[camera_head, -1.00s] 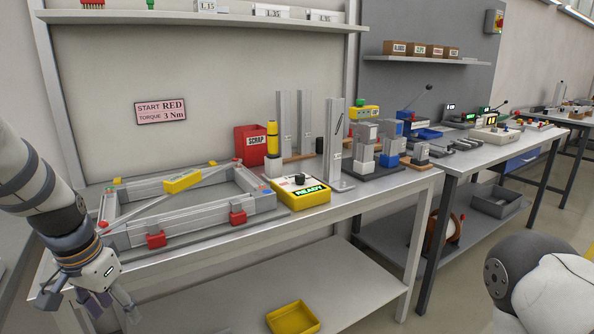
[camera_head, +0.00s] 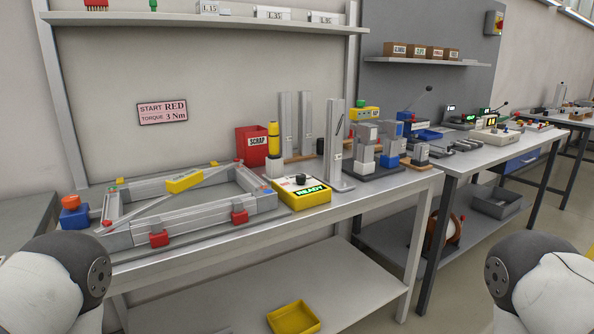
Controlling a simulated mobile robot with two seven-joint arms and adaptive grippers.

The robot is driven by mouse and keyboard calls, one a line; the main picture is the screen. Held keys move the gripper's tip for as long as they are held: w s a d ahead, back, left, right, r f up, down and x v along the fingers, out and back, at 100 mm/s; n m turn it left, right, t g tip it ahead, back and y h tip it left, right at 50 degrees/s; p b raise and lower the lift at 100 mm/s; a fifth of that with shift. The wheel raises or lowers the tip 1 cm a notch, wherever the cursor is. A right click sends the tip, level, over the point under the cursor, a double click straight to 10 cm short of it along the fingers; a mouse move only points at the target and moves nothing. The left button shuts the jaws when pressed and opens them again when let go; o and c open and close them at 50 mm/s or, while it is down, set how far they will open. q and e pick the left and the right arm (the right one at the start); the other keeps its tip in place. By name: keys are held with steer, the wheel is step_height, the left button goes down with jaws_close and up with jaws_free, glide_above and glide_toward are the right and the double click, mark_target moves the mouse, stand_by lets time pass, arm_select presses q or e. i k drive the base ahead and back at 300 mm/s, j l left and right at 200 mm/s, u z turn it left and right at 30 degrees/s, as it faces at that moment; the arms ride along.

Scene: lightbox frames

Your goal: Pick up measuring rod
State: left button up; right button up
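A thin grey rod with a yellow labelled block (camera_head: 184,181) on it, which looks like the measuring rod, lies diagonally across a rectangular aluminium frame (camera_head: 190,222) on the workbench. The label is too small to read. Neither gripper shows in the head view; only rounded parts of my own arms show at the lower left and lower right corners.
A yellow READY box (camera_head: 302,192) and a red SCRAP bin (camera_head: 250,146) stand right of the frame. Upright grey profiles (camera_head: 335,145) stand beyond. A blue block (camera_head: 74,216) with an orange top is at left. A yellow tray (camera_head: 293,318) lies on the lower shelf.

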mark_target(179, 184)
steer(key=i+j+u, duration=0.1)
steer(key=i+u, duration=0.25)
steer(key=i, duration=0.2)
steer(key=i+l+u, duration=0.1)
steer(key=i+u, duration=0.25)
steer(key=i, duration=0.2)
steer(key=i+l+u, duration=0.2)
steer(key=i+u, duration=0.15)
steer(key=i, duration=0.2)
